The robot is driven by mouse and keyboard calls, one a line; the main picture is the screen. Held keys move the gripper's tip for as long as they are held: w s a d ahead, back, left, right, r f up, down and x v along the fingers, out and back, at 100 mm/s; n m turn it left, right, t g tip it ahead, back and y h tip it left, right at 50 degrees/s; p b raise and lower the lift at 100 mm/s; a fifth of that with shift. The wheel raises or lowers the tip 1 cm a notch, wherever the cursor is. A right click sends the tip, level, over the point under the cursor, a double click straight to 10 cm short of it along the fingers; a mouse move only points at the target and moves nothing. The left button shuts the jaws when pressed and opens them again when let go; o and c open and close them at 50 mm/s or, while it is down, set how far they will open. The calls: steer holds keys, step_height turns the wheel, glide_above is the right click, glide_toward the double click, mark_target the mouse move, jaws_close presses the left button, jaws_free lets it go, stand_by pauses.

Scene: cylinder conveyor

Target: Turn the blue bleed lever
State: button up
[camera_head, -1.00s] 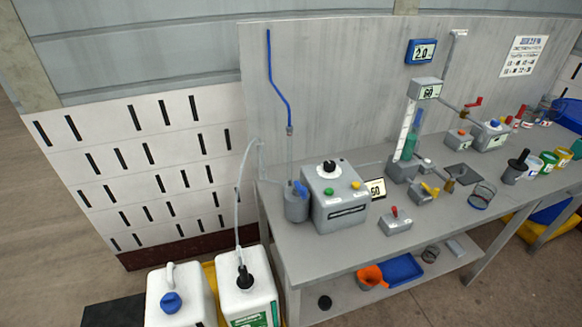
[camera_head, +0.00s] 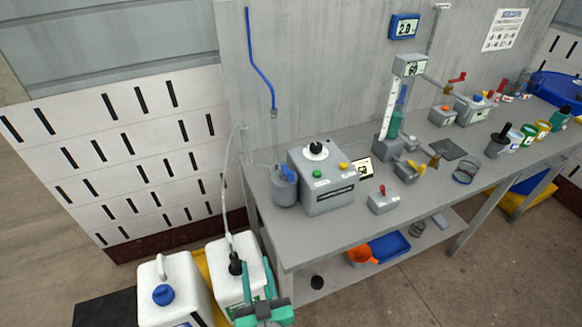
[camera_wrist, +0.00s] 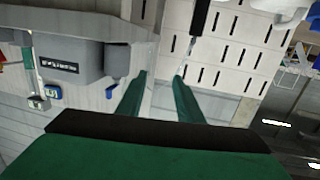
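The blue bleed lever (camera_head: 288,173) is on top of a small grey cylinder (camera_head: 284,191) at the bench's left end, below a blue tube.
A grey control box (camera_head: 330,180) stands right beside the cylinder. The bench's front edge (camera_head: 360,236) lies near the gripper.

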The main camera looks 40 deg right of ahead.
steer(key=w+d+r+m+h, duration=0.2)
steer(key=w+d+r, duration=0.3)
steer(key=d+r, duration=0.3)
steer(key=m+g+h, duration=0.1)
steer(key=h, duration=0.1)
glide_toward(291, 172)
steer(key=w+d+f, duration=0.1)
steer(key=w+d, duration=0.1)
steer(key=w, duration=0.1)
steer(key=shift+r, duration=0.1)
steer(key=x, duration=1)
steer(key=shift+w+d, duration=0.1)
steer(key=shift+d, duration=0.05)
steer(key=shift+c, duration=0.2)
jaws_close()
